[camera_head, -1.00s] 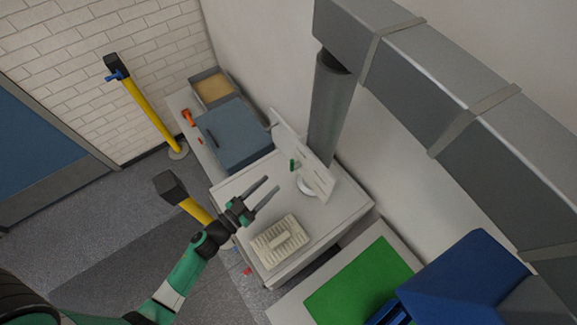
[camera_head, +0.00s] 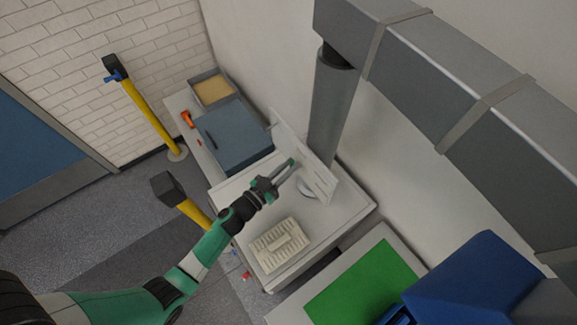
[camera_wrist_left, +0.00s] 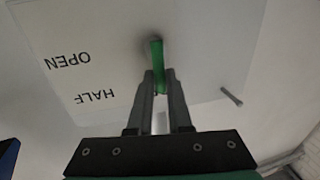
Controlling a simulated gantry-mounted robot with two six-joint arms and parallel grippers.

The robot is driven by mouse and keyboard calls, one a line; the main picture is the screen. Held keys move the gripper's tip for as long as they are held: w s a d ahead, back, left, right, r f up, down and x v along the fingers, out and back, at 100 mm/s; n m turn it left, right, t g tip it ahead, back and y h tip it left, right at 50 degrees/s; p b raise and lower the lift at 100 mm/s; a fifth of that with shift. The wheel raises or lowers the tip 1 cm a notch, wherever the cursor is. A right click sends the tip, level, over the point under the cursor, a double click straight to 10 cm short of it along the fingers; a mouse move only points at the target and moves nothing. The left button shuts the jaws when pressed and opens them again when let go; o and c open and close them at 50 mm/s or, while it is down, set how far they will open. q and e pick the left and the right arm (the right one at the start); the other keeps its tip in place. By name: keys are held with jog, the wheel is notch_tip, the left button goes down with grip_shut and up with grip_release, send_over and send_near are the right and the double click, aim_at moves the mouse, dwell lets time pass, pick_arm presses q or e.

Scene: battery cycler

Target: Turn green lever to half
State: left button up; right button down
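The green lever (camera_wrist_left: 157,56) is pivoted on the white panel (camera_wrist_left: 85,25) and points down in the left wrist view, to the right of the upside-down words OPEN and HALF. It also shows as a small green spot in the head view (camera_head: 291,162). My left gripper (camera_wrist_left: 160,75) has its two fingers close on either side of the lever's free end and looks shut on it. In the head view my left gripper (camera_head: 287,168) reaches over the white bench to the panel. My right gripper is not in view.
A short grey peg (camera_wrist_left: 231,97) sticks out from the panel. A blue-grey case (camera_head: 235,135) stands behind left, a green mat (camera_head: 360,280) in front right, and yellow posts (camera_head: 150,117) at left.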

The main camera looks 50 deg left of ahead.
pick_arm(q)
grip_shut()
jog(key=m+b, duration=0.2)
jog(key=d+m+b, duration=0.1)
jog(key=shift+s+f+m+t, duration=0.1)
jog(key=shift+f+m+t, duration=0.25)
jog(key=shift+m+t, duration=0.05)
jog(key=m+b, duration=0.2)
jog(key=shift+d+f+m+h, duration=0.1)
jog(key=shift+d+m+h, duration=0.2)
jog(key=shift+d+f+m+t+b, duration=0.1)
jog(key=shift+d+m+t+b, duration=0.1)
jog(key=shift+m+b, duration=0.35)
jog(key=shift+d+f+m+t+b, duration=0.1)
jog(key=shift+m+t+b, duration=0.1)
jog(key=shift+m, duration=0.65)
jog(key=shift+r, duration=0.1)
jog(key=o, duration=0.6)
grip_release()
jog(key=shift+s, duration=0.1)
